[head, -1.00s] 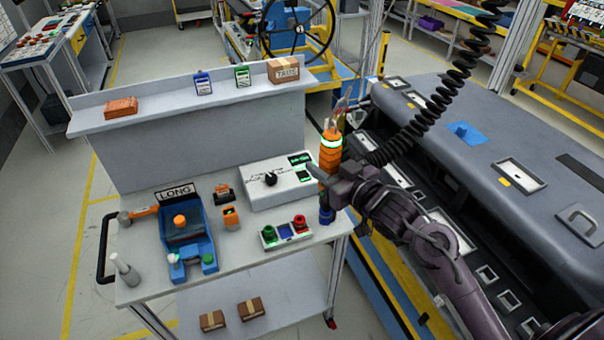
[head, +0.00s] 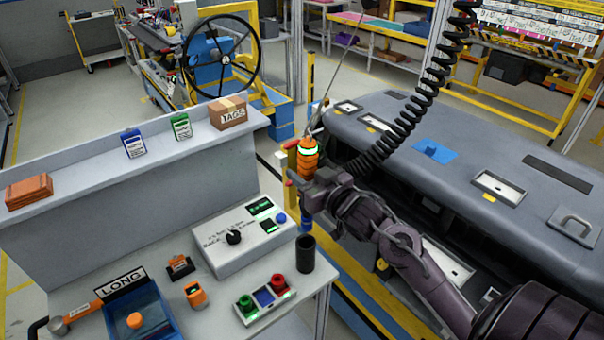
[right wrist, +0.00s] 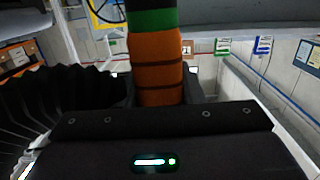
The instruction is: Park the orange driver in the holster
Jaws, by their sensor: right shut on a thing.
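The orange driver (head: 308,160), with a lit green-white band, stands nearly upright in my right gripper (head: 312,190), which is shut on it. Its blue lower end (head: 306,224) shows below the gripper. The right wrist view shows the driver's orange body (right wrist: 158,75) between the jaws. A black cup, seemingly the holster (head: 306,254), stands at the cart's right edge. In the head view the driver's blue end appears just above the cup's mouth, apart from it; their depth offset is unclear. My left gripper is not in view.
A white control box (head: 242,238) and a red-green button block (head: 265,299) sit left of the cup. A black coiled hose (head: 420,95) hangs beside my right arm. The grey dashboard (head: 450,150) lies right. A shelf (head: 150,165) backs the cart.

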